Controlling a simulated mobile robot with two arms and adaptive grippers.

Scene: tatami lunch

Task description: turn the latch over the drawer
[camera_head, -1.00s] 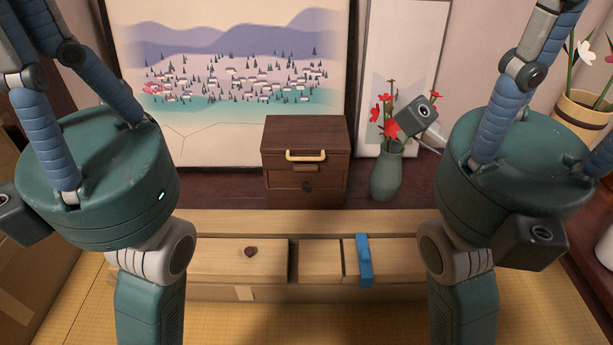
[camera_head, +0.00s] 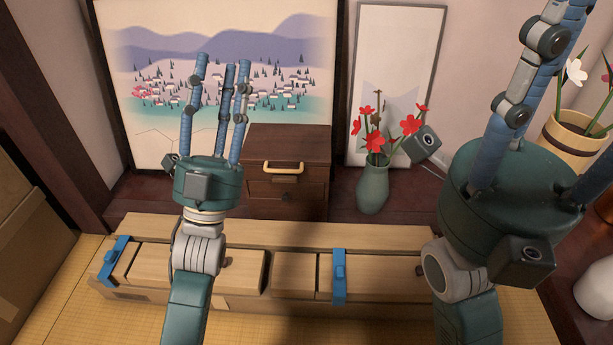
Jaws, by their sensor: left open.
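A long low wooden unit (camera_head: 190,228) has pale drawer fronts (camera_head: 172,268) with dark knobs. One blue latch (camera_head: 339,278) crosses its front right of centre, and another blue latch (camera_head: 114,262) crosses its left end. A small dark wooden chest (camera_head: 290,145) behind has a drawer with a tan handle (camera_head: 284,168) and a small dark piece below it, too small to make out. My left gripper (camera_head: 225,75) is open and empty, fingers pointing up, left of the chest and apart from the latches. My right gripper (camera_head: 525,90) is at the right; its fingertips run out of view.
A green vase (camera_head: 372,190) with red flowers stands right of the chest. A landscape picture (camera_head: 150,50) leans behind. A cardboard box (camera_head: 32,245) is at the left, and a wooden pot (camera_head: 572,140) with flowers is at the far right.

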